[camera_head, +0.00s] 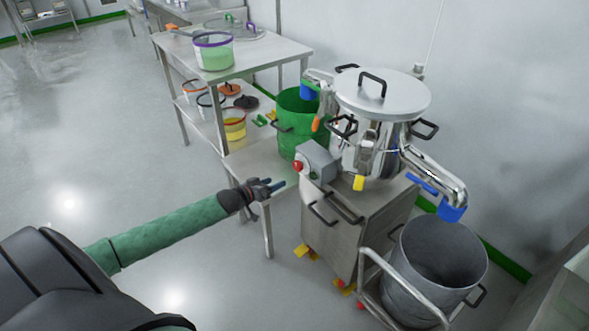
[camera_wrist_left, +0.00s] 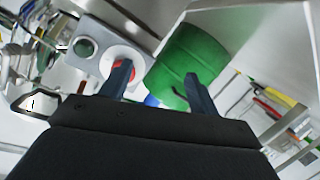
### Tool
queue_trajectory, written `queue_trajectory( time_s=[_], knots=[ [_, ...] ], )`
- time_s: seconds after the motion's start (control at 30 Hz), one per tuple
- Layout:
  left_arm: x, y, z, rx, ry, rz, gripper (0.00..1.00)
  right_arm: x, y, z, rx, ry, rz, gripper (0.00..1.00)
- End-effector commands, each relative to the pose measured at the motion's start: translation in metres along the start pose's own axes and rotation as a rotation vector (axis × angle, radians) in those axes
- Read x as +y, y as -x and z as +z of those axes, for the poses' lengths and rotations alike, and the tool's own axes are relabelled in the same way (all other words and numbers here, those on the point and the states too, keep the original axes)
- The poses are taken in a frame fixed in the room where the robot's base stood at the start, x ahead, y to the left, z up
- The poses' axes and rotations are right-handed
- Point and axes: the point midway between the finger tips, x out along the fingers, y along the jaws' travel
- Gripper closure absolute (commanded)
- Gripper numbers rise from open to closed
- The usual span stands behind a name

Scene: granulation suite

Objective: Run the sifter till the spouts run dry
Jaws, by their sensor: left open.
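The steel sifter (camera_head: 375,135) stands on a wheeled steel cabinet with its lid on. Its control box (camera_head: 318,160) has a red button (camera_head: 298,166) on the side towards me. A spout (camera_head: 440,180) with a blue end points down over a grey bin (camera_head: 441,262); another spout with a blue end (camera_head: 308,91) is above a green bin (camera_head: 296,118). No flow can be made out at either. My left gripper (camera_head: 274,187) is open and empty, short of the control box. In the left wrist view, the red button (camera_wrist_left: 122,68) shows partly behind one finger of the gripper (camera_wrist_left: 154,82). My right gripper is not in view.
A steel table (camera_head: 270,55) at the back holds a purple-rimmed tub (camera_head: 213,52), with more tubs on its lower shelf. A trolley rail (camera_head: 400,285) stands in front of the grey bin. Open floor lies to the left.

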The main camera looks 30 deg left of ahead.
Motion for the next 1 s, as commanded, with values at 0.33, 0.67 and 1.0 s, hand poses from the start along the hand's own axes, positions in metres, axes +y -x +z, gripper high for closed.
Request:
queue_trajectory(
  time_s=[0.33, 0.67, 1.0],
  knots=[
    [0.039, 0.007, -0.031, 0.133, 0.332, 0.235, 0.39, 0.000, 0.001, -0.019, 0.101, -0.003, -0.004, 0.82],
    [0.042, -0.010, -0.034, 0.130, 0.360, 0.234, 0.39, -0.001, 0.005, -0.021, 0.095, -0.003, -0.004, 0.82],
    [0.050, -0.047, -0.041, 0.129, 0.358, 0.234, 0.39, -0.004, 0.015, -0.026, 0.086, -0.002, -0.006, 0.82]
  ],
)
